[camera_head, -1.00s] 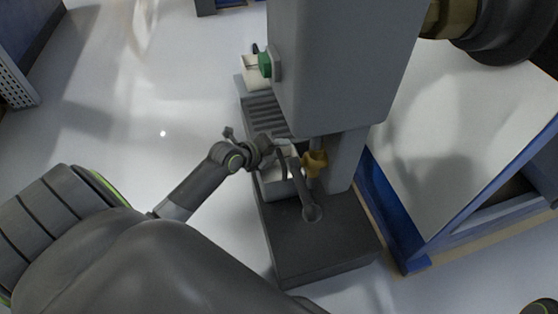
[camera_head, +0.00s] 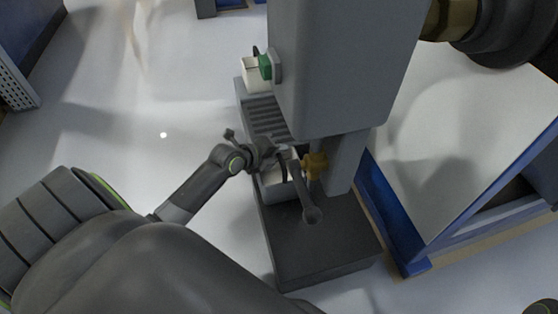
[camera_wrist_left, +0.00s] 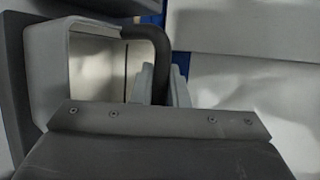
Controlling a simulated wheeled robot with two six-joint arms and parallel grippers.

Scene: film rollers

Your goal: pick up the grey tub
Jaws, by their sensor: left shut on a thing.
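The grey tub (camera_head: 279,186) is a small light-grey open box on the dark base under the tall grey machine. It also shows at the left of the left wrist view (camera_wrist_left: 42,60), where its open top and pale inside are seen. My right gripper is not in view.
The machine's grey column (camera_head: 340,70) stands close above the tub. A yellow fitting (camera_head: 315,164) and a dark lever with a round end (camera_head: 312,213) are just right of it. A pale box (camera_head: 255,75) sits at the far end. Open floor (camera_head: 150,95) lies left.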

